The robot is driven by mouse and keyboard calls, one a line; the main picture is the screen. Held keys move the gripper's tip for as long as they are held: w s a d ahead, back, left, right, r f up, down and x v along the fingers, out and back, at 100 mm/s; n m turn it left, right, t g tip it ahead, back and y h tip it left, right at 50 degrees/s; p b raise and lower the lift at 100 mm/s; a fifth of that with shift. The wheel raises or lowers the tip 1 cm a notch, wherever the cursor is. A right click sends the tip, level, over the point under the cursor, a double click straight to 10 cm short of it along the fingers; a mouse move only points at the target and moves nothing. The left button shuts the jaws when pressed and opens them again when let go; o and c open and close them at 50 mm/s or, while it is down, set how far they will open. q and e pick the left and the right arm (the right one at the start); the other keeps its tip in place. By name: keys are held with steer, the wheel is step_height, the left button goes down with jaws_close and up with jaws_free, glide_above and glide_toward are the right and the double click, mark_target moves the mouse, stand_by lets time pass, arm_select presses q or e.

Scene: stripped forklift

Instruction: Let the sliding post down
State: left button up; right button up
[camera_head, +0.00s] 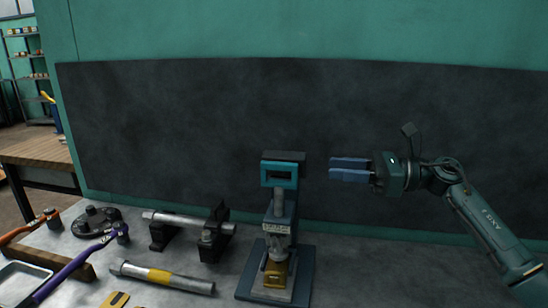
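A small upright device stands on the bench, with a dark-capped teal head (280,174) that has a dark slot in its front. Below the head is a grey-blue post (279,212), and lower down a brass-coloured block (276,273) sits on a dark base plate (247,284). The head stands well above the block. My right gripper (350,170) is to the right of the head at about its height, fingers pointing left at it, with a clear gap between. It holds nothing visible; whether its fingers are apart is unclear. My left gripper is out of view.
Left of the device lie a metal bar with a yellow band (160,276) and a rod on dark supports (185,220). Purple-handled (72,265) and orange-handled (25,228) tools lie farther left. A dark panel (200,120) stands behind. The bench right of the device looks clear.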

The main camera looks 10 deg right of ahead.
mark_target(279, 163)
steer(key=p+x, duration=0.1)
steer(key=x, duration=0.3)
steer(key=p+x, duration=0.1)
steer(key=x, duration=0.2)
steer(key=p+x, duration=0.1)
steer(key=x, duration=0.3)
steer(key=shift+s+a+r, duration=0.2)
steer(key=shift+a, duration=0.2)
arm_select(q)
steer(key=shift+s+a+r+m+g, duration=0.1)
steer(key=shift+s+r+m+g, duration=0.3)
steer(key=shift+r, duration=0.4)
arm_select(e)
steer(key=shift+w+a+f, duration=0.1)
steer(key=shift+w+a, duration=0.2)
steer(key=shift+a, duration=0.3)
steer(key=shift+c, duration=0.3)
jaws_close()
